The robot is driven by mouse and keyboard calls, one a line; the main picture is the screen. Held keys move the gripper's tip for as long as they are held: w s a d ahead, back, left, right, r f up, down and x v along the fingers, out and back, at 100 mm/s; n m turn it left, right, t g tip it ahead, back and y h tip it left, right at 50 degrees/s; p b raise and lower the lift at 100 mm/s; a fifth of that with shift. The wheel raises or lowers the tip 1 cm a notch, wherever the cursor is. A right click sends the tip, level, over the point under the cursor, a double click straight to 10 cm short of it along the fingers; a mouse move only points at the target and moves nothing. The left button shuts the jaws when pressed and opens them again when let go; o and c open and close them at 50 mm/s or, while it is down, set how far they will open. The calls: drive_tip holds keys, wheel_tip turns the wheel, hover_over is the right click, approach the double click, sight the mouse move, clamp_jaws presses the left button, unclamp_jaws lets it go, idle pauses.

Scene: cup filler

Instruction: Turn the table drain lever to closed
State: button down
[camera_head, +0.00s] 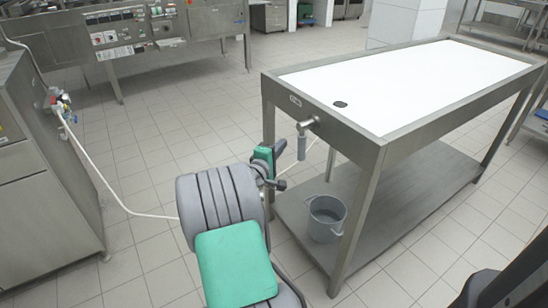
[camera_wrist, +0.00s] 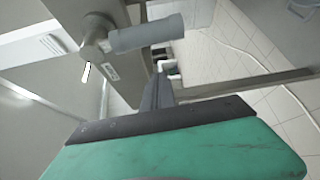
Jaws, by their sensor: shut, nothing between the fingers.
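The metal table (camera_head: 375,152) has a white top with a dark drain hole (camera_head: 340,104) near its left end. The drain lever (camera_head: 302,147) is on that end, below the rim. Its grey handle hangs down from a metal pivot. In the wrist view the lever handle (camera_wrist: 145,35) reaches right from its pivot at the upper left. My gripper (camera_wrist: 160,80), with a green body, is shut and empty. Its fingertips are close beside the handle; I cannot tell whether they touch it. In the head view my gripper (camera_head: 281,148) is just left of the lever.
A grey bucket (camera_head: 326,216) stands on the table's lower shelf (camera_head: 395,205). A pale hose (camera_head: 112,195) runs from the steel machine (camera_head: 45,165) at the left and passes behind my arm. Tiled floor (camera_head: 150,150) is open between the machine and the table.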

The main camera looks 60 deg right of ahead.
sight(302, 148)
drive_tip(key=s, duration=0.4)
drive_tip(key=shift+d+r, duration=0.1)
drive_tip(key=shift+r, duration=0.1)
drive_tip(key=shift+p, duration=0.4)
